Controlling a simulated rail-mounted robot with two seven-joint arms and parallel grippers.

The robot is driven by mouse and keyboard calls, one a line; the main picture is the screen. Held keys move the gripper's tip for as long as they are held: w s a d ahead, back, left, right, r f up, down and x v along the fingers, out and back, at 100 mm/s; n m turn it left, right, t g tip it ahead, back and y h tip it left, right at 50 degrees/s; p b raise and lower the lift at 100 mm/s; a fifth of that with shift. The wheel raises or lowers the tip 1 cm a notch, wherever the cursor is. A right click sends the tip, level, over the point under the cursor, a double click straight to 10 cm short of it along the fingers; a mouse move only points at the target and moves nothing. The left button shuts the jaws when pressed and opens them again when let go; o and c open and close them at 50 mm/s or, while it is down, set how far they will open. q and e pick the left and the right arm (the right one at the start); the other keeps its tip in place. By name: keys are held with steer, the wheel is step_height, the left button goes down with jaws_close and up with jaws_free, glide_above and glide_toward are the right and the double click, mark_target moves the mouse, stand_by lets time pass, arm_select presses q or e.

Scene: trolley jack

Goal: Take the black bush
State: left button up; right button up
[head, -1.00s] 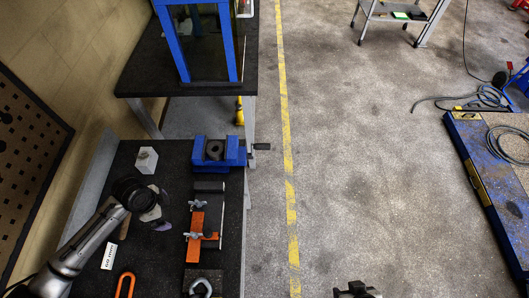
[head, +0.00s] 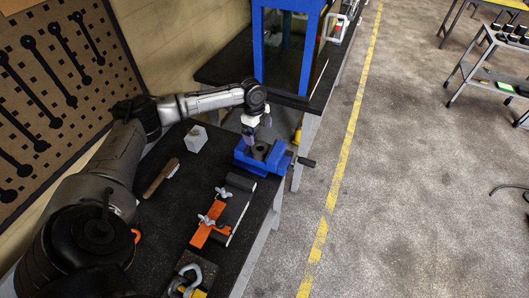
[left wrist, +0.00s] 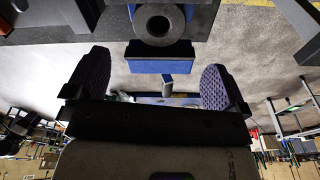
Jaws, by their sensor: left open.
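The black bush (head: 260,151) is a dark round cylinder with a hole, seated in the blue vise (head: 243,163) at the bench's edge. In the left wrist view the bush (left wrist: 141,22) shows as a thick dark ring at the top centre, beyond my fingertips. My left gripper (head: 251,133) is just above and slightly left of the bush in the head view. In the left wrist view my left gripper (left wrist: 154,82) has its two ribbed pads wide apart with nothing between them. My right gripper is out of view.
The dark bench holds a white block (head: 195,138), a brown-handled brush (head: 160,178), an orange bar with wing nuts (head: 208,226) and a shackle (head: 187,278). A blue press frame (head: 258,45) stands behind the vise. The vise handle (head: 306,162) sticks out rightward over open floor.

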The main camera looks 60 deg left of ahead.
arm_select(q)
glide_above(260, 148)
steer(key=d, duration=0.1)
steer(key=f, duration=0.4)
steer(key=shift+s, duration=0.35)
steer(key=shift+d+f, duration=0.15)
steer(key=shift+f, duration=2.5)
steer(key=shift+c, duration=0.5)
steer(key=c, duration=1.3)
steer(key=shift+o, duration=0.2)
steer(key=shift+r, duration=0.1)
